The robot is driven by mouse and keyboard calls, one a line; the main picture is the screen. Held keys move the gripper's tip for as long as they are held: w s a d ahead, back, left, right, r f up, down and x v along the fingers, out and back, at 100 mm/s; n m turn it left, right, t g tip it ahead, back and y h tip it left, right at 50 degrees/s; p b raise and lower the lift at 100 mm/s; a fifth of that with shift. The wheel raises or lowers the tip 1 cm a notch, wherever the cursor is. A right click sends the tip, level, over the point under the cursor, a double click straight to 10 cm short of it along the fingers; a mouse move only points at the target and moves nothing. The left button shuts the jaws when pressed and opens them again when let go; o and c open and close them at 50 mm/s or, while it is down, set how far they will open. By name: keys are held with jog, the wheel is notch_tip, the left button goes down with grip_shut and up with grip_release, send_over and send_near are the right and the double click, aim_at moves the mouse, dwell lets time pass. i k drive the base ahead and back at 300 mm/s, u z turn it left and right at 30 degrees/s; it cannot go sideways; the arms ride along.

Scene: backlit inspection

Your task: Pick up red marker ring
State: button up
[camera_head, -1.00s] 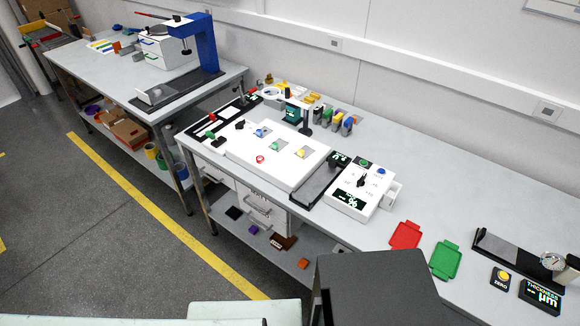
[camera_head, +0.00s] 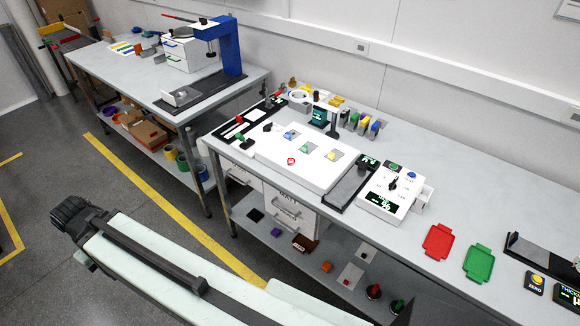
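The red marker ring (camera_head: 291,161) is a small red ring lying flat on the bright white light panel (camera_head: 310,176), near its front edge. Nothing touches it. My arm reaches from the bottom of the picture to the left, over the floor. A dark, ribbed part (camera_head: 76,218) shows at its far end, well to the left of the bench and far from the ring. I cannot make out fingers there, so whether my gripper is open or shut does not show.
Small coloured pieces lie on the panel behind the ring. A white control box (camera_head: 390,196) and a dark tray (camera_head: 349,188) stand to the right. Red (camera_head: 438,241) and green (camera_head: 479,263) trays lie farther right. A stand with a post (camera_head: 333,122) rises behind the panel.

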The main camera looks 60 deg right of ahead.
aim_at(291, 160)
jog(key=z, duration=0.1)
jog(key=i, duration=1)
jog(key=u, duration=0.1)
